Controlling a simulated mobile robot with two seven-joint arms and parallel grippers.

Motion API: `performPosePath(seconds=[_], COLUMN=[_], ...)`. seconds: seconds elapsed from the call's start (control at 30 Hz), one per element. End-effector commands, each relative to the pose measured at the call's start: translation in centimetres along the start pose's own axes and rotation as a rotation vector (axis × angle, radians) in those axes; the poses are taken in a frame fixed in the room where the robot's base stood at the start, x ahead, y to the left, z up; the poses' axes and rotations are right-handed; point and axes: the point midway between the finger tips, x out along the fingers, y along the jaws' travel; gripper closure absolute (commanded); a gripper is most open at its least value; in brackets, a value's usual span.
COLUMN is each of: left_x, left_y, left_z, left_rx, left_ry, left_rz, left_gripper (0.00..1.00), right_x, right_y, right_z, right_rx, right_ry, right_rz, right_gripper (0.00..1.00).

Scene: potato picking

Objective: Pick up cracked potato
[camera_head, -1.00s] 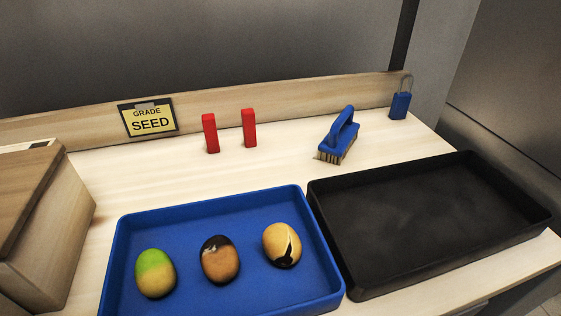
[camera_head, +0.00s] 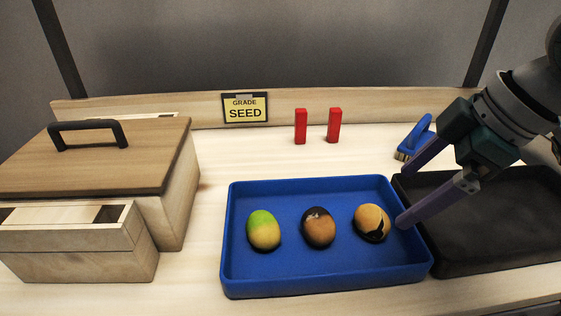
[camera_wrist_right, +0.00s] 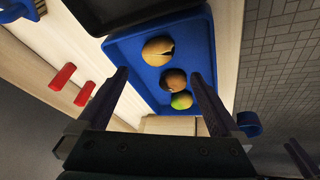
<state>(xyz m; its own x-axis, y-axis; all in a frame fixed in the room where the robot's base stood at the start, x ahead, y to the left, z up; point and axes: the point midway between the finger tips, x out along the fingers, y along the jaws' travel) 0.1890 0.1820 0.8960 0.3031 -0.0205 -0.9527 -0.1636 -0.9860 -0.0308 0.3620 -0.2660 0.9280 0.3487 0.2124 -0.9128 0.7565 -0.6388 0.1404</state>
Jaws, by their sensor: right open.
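The cracked potato (camera_head: 372,222) is yellow-tan with a dark jagged split. It lies at the right end of a row of three in the blue tray (camera_head: 310,276); it also shows in the right wrist view (camera_wrist_right: 157,51). A brown potato with a dark patch (camera_head: 318,228) lies in the middle, and a green-and-yellow potato (camera_head: 263,230) at the left. My right gripper (camera_head: 405,195) is open and empty, above the tray's right edge, to the right of the cracked potato and apart from it. My left gripper is not in view.
A black tray (camera_head: 500,262) stands right of the blue tray, partly hidden by my right arm. Behind are two red blocks (camera_head: 301,127), a blue brush (camera_head: 416,138) and a GRADE SEED sign (camera_head: 245,108). A lidded wooden box (camera_head: 100,165) stands at the left.

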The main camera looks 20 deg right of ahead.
Motion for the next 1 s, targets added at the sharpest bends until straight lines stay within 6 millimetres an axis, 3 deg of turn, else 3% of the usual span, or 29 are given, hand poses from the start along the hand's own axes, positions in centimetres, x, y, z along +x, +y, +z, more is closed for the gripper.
performPosePath(seconds=[0.1, 0.37, 0.6, 0.93, 1.0], left_x=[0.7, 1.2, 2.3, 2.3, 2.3], left_y=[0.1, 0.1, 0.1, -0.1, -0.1], left_z=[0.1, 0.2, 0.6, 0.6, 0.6], left_rx=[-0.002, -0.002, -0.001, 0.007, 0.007], left_ry=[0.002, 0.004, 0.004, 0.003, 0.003], left_rz=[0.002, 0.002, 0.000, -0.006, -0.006], left_gripper=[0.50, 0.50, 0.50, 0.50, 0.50], right_x=[2.2, 4.8, 8.5, 9.2, 9.2], right_y=[-0.1, 0.0, 0.2, 0.2, 0.2], right_z=[0.0, 0.0, 0.1, 0.1, 0.1], right_rx=[0.001, 0.000, 0.000, -0.002, -0.002], right_ry=[0.002, 0.001, 0.001, 0.000, 0.000], right_rz=[-0.003, -0.002, -0.002, -0.001, -0.001], right_gripper=[0.00, 0.00, 0.00, 0.00, 0.08])
